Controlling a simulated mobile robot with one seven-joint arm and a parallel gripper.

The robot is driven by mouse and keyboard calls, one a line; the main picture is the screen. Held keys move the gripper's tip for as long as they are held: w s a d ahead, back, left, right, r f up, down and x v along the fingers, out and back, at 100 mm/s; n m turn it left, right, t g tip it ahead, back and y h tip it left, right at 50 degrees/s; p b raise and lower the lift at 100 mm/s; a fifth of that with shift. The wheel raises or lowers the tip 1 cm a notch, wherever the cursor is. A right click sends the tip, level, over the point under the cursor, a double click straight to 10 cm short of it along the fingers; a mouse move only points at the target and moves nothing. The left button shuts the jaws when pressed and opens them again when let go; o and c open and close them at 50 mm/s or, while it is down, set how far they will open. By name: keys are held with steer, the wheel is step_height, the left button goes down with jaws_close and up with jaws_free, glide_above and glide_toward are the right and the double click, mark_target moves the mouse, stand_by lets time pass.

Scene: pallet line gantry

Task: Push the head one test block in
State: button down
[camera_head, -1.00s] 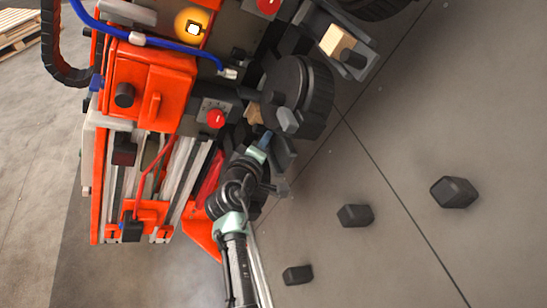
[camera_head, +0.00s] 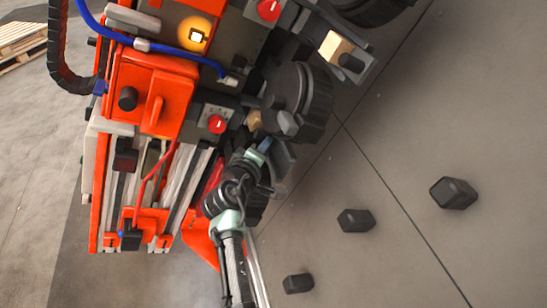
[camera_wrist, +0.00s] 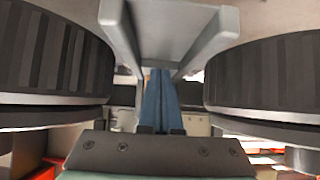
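A tan test block (camera_head: 254,119) sits in the nearer head of the orange machine, beside a dark ribbed wheel (camera_head: 306,100). A second tan block (camera_head: 336,47), with a black cylinder beside it, sits in a grey holder farther up. I cannot tell which head is numbered one. My gripper (camera_head: 266,143) is just below the nearer block, partly overlapped by dark parts. In the wrist view, my blue fingers (camera_wrist: 160,74) are together and empty, pointing into a grey channel bracket (camera_wrist: 178,28) between two black wheels. No tan block shows there, and contact cannot be told.
Red knobs (camera_head: 217,123) sit on the machine near each head. A blue cable (camera_head: 140,44) crosses its top. A lit amber lamp (camera_head: 197,37) is at upper left. Several dark blocks (camera_head: 355,220) lie apart on the open grey floor at right.

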steer(key=shift+s+d+r+t+p, duration=0.2)
steer(key=shift+d+t+p, duration=0.1)
steer(key=shift+p, duration=0.95)
steer(key=shift+s+d+p, duration=0.2)
steer(key=shift+s+p, duration=0.2)
steer(key=shift+s, duration=0.3)
steer(key=shift+s+d+p, duration=0.15)
steer(key=shift+s+p, duration=0.2)
steer(key=shift+s, duration=0.35)
steer(key=shift+s+f, duration=0.2)
steer(key=shift+s, duration=0.1)
